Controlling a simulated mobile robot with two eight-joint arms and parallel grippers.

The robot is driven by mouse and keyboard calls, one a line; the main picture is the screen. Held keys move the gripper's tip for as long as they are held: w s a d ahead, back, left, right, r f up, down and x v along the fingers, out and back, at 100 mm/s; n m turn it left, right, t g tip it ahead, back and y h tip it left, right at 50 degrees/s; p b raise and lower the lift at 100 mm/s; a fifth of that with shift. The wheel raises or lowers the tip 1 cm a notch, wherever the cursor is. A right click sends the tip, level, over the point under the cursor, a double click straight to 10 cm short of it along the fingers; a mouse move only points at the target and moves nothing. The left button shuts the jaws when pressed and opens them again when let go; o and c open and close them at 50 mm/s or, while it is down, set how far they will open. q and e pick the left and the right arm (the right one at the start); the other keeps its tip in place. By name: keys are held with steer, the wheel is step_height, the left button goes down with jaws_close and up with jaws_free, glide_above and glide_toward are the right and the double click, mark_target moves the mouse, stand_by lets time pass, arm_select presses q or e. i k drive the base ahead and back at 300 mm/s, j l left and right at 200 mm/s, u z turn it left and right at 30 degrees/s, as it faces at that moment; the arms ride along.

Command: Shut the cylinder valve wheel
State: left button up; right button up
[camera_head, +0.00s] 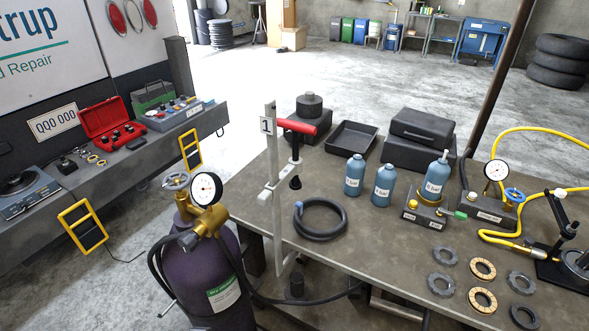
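The purple gas cylinder (193,262) stands upright at the lower left, beside the near left end of the workbench. Its grey, spoked valve wheel (176,181) sits at the top, left of a white-faced dial gauge (205,189). A brass regulator (207,220) is below the gauge, with a dark hose running down from it. How far the wheel is turned cannot be told. Neither of my grippers shows in this view, and nothing touches the wheel.
A grey clamp stand with a red handle (301,127) rises close right of the cylinder. The workbench (375,240) holds a coiled hose (320,219), blue bottles, rings and a blue-wheeled gauge unit (495,190). A side bench (120,160) lies left; floor between is mostly clear.

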mark_target(178, 182)
steer(key=k+j+u, duration=0.1)
steer(key=j+u, duration=0.7)
steer(key=j, duration=0.2)
